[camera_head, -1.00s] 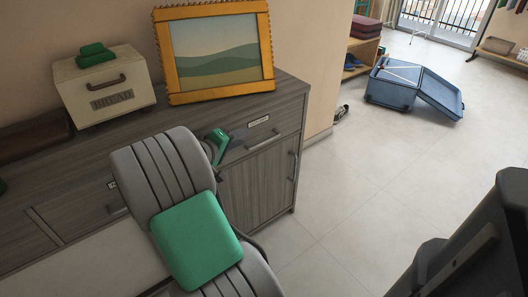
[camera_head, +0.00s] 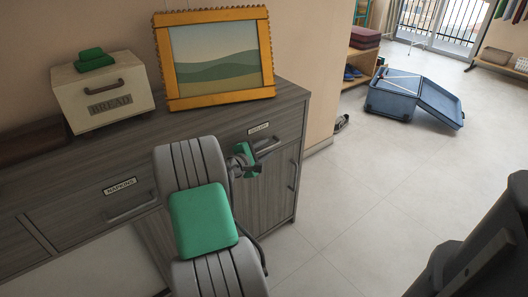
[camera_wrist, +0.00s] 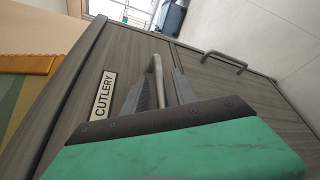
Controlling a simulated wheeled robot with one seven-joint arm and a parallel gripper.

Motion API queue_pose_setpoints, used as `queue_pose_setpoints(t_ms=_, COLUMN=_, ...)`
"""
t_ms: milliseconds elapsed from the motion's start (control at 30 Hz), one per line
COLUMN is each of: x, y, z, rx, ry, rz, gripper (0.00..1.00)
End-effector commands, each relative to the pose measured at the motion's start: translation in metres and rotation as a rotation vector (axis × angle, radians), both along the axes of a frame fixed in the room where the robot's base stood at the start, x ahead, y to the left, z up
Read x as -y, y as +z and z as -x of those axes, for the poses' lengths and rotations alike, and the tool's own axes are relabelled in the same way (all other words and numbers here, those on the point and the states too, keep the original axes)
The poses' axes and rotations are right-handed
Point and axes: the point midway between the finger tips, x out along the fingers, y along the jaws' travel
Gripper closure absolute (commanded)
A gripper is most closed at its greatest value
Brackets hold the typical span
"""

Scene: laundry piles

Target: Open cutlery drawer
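The cutlery drawer (camera_head: 285,130) is the upper right drawer of the grey wooden sideboard and looks closed. In the wrist view its front bears a CUTLERY label (camera_wrist: 103,96). Its metal bar handle (camera_wrist: 157,78) shows between my two fingers. My gripper (camera_wrist: 162,88) is open, with one finger on each side of the handle and a visible gap between them. I cannot tell whether either finger touches the bar. In the head view my gripper (camera_head: 246,162) is at the drawer front, beside the left end of the handle (camera_head: 268,146), partly hidden by my wrist.
A cupboard door with its own handle (camera_wrist: 228,61) is below the drawer. A NAPKINS drawer (camera_head: 100,205) is to the left. A bread box (camera_head: 103,95) and framed picture (camera_head: 215,100) stand on top. The floor (camera_head: 370,200) at right is clear up to a blue suitcase (camera_head: 392,104).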

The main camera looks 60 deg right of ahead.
Motion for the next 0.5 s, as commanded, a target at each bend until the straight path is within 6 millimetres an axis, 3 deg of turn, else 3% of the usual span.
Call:
queue_pose_setpoints(t_ms=133, x=-0.0003, y=0.0003, z=-0.0002, rx=0.000, ry=0.000, rz=0.000, gripper=0.67)
queue_pose_setpoints(t_ms=500, x=-0.0006, y=0.0004, z=-0.0002, rx=0.000, ry=0.000, rz=0.000, gripper=0.97)
